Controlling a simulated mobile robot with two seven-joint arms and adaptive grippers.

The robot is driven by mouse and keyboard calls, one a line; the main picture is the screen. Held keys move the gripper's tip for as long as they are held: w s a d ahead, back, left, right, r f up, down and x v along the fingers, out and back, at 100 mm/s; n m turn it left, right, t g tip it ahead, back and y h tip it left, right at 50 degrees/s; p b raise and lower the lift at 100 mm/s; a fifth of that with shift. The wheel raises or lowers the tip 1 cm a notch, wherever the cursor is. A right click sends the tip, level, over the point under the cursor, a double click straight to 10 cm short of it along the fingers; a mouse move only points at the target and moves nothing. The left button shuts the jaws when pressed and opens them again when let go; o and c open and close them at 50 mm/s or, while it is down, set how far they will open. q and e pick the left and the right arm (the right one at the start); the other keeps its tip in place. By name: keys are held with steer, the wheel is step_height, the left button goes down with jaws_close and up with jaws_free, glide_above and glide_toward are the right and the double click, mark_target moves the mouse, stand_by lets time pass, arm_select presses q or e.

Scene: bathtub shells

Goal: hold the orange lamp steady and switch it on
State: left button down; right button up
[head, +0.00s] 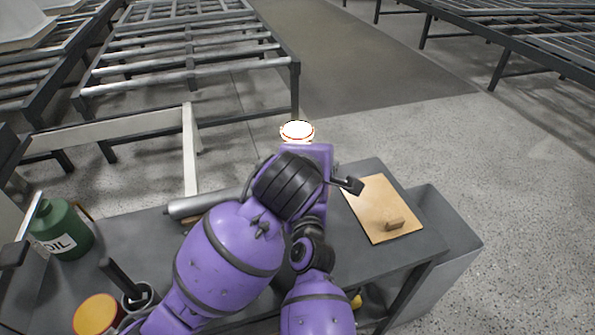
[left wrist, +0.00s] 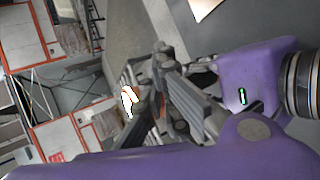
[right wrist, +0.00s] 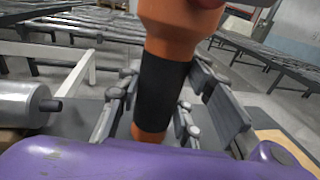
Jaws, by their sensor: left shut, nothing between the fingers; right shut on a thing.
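The orange lamp (right wrist: 180,45) stands upright in the right wrist view, with a black band around its body. Its round top (head: 297,130) shows bright white with an orange rim in the head view and looks lit. My right gripper (right wrist: 155,112) is shut on the lamp's body, its fingers around the banded part. In the left wrist view, my left gripper (left wrist: 160,68) is shut and empty, close to a bright white and orange patch that looks like the lamp's top. I cannot tell whether it touches. My purple arms hide the lamp's lower part in the head view.
The dark grey bench (head: 125,255) carries a green oil can (head: 62,230), an orange-topped container (head: 97,314), a dark cup (head: 138,297) and a grey cylinder (head: 200,204). A tan board (head: 372,207) with a small block lies right. Metal racks (head: 190,75) stand beyond.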

steer(key=o, duration=1.4)
steer(key=shift+c, duration=0.2)
arm_select(q)
steer(key=s+d, duration=0.2)
steer(key=s, duration=0.3)
steer(key=shift+s, duration=0.35)
